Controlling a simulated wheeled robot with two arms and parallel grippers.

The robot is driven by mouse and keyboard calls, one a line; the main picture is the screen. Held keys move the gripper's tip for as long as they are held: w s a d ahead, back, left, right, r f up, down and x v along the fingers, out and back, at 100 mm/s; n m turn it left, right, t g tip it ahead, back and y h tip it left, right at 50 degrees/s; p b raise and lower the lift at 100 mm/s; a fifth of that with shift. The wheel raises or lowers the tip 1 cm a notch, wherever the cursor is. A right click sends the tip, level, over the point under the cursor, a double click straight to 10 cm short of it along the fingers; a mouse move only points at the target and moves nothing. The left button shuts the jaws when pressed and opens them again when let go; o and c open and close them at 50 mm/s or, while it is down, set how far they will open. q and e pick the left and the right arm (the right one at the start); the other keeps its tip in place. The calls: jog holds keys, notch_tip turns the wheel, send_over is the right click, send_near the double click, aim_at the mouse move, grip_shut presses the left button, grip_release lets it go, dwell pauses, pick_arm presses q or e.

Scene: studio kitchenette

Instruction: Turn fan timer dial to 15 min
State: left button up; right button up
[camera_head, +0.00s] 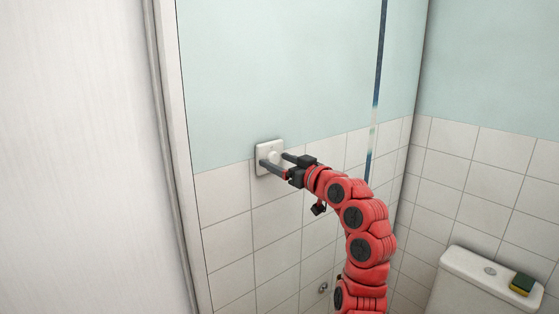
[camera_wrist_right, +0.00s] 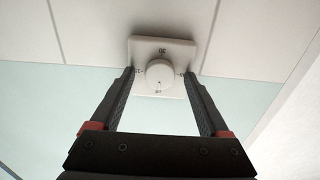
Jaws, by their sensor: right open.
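The fan timer (camera_head: 268,147) is a white square plate on the wall, at the line where tile meets blue paint. Its round white dial (camera_wrist_right: 159,75) shows in the right wrist view, with small dark marks around it that are too small to read surely. The dial also shows between the fingers in the head view (camera_head: 273,157). My right gripper (camera_head: 271,159) is open, one finger on each side of the dial, with fingertips at the plate. In the right wrist view the fingers (camera_wrist_right: 159,75) stand apart from the dial's sides. My left gripper is out of view.
A white door or panel (camera_head: 75,150) and its frame fill the left. A toilet cistern (camera_head: 470,280) with a sponge (camera_head: 522,284) on it stands at lower right. A thin vertical pipe or strip (camera_head: 377,90) runs down the wall right of the timer.

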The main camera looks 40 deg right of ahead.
grip_shut()
dwell(0.3)
jog(key=m+p, duration=0.1)
jog(key=m, duration=0.2)
jog(key=shift+m, duration=0.3)
jog(key=m+p, duration=0.2)
jog(key=m, duration=0.2)
jog(key=shift+r+m, duration=0.15)
jog(key=shift+m, duration=0.15)
jog(key=m+p, duration=0.5)
jog(key=m, duration=0.1)
jog(key=shift+m+p, duration=1.45)
jog(key=shift+m, duration=0.25)
